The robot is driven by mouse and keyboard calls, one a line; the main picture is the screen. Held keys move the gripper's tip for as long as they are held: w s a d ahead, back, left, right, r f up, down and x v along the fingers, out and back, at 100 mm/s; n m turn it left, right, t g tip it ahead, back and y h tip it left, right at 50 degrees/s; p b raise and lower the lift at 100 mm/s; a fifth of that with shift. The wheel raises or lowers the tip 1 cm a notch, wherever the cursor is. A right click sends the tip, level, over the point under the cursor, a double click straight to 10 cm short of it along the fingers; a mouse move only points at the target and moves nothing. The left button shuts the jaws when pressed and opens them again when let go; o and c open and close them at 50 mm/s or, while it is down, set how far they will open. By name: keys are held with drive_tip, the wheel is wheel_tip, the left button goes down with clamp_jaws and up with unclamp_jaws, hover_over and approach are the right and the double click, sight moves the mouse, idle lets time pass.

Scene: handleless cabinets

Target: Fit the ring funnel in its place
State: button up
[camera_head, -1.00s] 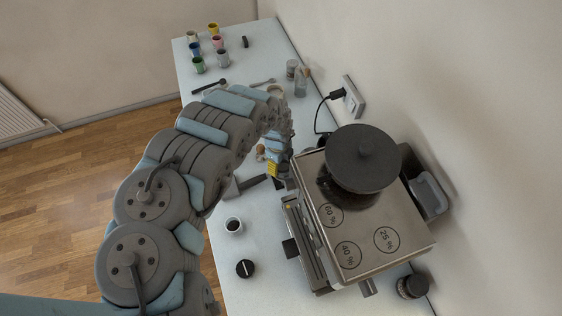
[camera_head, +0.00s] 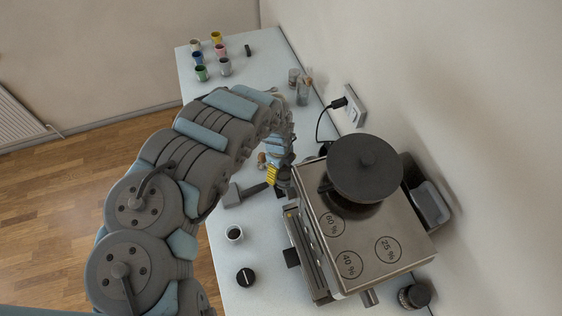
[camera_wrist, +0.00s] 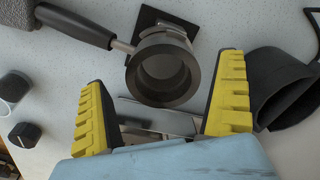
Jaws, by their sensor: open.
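In the wrist view a dark grey ring (camera_wrist: 148,88), which looks like the ring funnel, sits over the head of a portafilter with a black handle (camera_wrist: 75,25). I cannot tell how squarely it is seated. My gripper (camera_wrist: 165,75) is open, with one yellow-padded finger to the left of the ring and one to the right. No grip on it shows. In the head view my gripper (camera_head: 276,174) is low over the counter, beside the steel machine, and the ring is hidden by my arm. The portafilter handle (camera_head: 233,195) shows just left of the gripper.
The steel machine (camera_head: 385,235) with a dark lidded hopper (camera_head: 365,168) stands close on the right. In the wrist view a black hollow object (camera_wrist: 285,90) is near the right finger. A small cup (camera_head: 234,233) and a black knob-like piece (camera_head: 245,277) stand in front. Coloured cups are far back.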

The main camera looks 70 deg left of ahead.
drive_tip(key=shift+s+r, duration=0.2)
drive_tip(key=shift+r, duration=2.35)
drive_tip(key=shift+w+f, duration=0.1)
drive_tip(key=shift+f, duration=0.05)
drive_tip(key=shift+w+d+f, duration=0.1)
drive_tip(key=shift+w+f, duration=0.05)
drive_tip(key=shift+f, duration=1.7)
drive_tip(key=shift+w+f, duration=0.1)
drive_tip(key=shift+f, duration=1.7)
drive_tip(key=shift+r, duration=0.2)
